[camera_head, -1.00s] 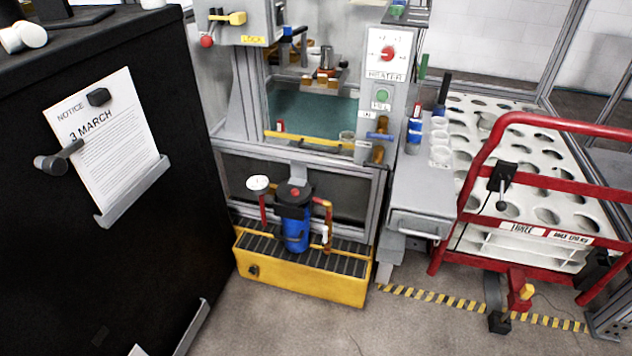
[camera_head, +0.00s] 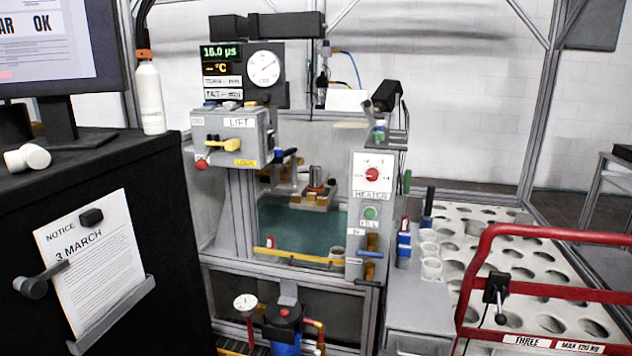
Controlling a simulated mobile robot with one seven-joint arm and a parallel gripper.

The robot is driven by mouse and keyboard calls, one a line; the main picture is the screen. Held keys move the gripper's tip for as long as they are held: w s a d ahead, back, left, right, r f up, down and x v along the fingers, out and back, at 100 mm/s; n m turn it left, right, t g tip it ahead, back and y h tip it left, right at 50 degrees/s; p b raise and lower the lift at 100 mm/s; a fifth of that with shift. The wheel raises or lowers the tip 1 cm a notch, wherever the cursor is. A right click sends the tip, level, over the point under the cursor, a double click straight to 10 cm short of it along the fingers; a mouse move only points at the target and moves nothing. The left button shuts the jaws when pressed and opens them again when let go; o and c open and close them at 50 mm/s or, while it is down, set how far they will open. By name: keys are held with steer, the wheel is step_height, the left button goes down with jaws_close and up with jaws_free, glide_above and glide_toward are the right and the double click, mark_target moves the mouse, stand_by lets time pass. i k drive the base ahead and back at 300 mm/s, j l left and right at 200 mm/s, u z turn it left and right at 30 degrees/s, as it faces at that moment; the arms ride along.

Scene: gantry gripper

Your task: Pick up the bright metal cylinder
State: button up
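A small metallic-looking cylinder (camera_head: 316,176) stands upright on a small holder (camera_head: 314,196) inside the machine frame, above a teal bath (camera_head: 300,230). It is small in this view, and I cannot tell for certain that it is the bright metal cylinder. My gripper is not in view, so its state does not show.
A control box marked LIFT (camera_head: 228,138) and a heater panel (camera_head: 370,200) flank the opening. A yellow bar (camera_head: 300,257) crosses its front. A black cabinet (camera_head: 150,240) stands left.

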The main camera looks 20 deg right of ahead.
mark_target(315, 171)
steer(key=i+l, duration=0.25)
steer(key=l, duration=0.15)
steer(key=i+l+u, duration=0.15)
steer(key=i+l, duration=0.35)
steer(key=l, duration=0.25)
